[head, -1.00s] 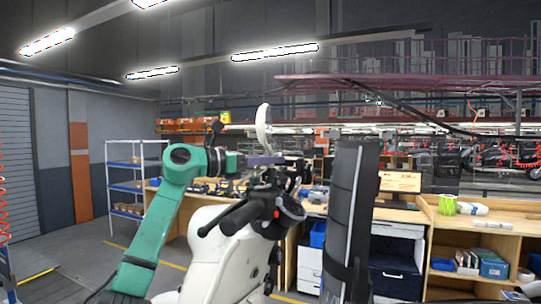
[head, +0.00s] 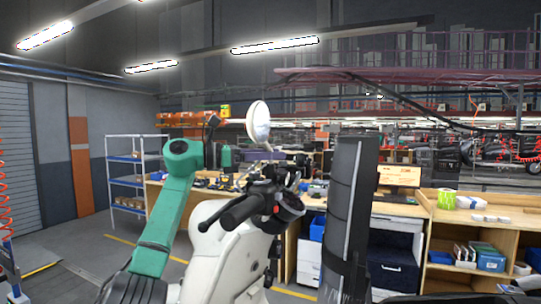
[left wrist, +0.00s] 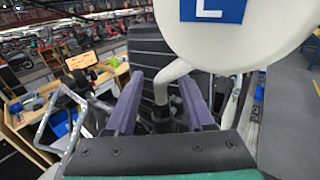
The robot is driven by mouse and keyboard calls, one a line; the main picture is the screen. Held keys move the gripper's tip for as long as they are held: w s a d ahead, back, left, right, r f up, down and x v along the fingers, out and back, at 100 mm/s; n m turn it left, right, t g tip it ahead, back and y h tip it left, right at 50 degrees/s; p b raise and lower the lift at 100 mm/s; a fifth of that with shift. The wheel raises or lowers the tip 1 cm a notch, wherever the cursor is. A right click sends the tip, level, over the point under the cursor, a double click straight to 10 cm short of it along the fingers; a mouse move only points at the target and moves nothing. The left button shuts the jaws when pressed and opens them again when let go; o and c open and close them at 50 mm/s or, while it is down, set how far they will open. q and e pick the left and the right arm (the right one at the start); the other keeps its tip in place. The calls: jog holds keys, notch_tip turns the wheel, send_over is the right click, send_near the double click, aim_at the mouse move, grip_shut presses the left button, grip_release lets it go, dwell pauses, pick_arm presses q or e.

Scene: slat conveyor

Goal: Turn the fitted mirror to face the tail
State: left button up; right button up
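The scooter (head: 218,255) is white with a black handlebar grip (head: 243,209). Its fitted mirror (head: 258,121) is a pale round head standing upright above the handlebar, seen as a fairly narrow oval in the head view. In the left wrist view the mirror (left wrist: 240,38) is large and close, its pale shell bearing a blue label with a white L. Its curved pale stem (left wrist: 161,84) runs down between the purple fingers of my left gripper (left wrist: 163,80), with gaps visible on both sides. The gripper also shows, partly hidden, in the head view (head: 262,156). My right gripper is out of view.
A tall black ribbed panel (head: 350,200) stands right of the handlebar.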

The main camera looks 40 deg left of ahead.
pick_arm(q)
jog(key=b+v, duration=0.1)
jog(key=v, duration=1.3)
jog(key=shift+s+a+b, duration=0.2)
jog(key=shift+s+b, duration=0.05)
jog(key=shift+b, duration=0.1)
jog(key=shift+w+d+f, duration=0.1)
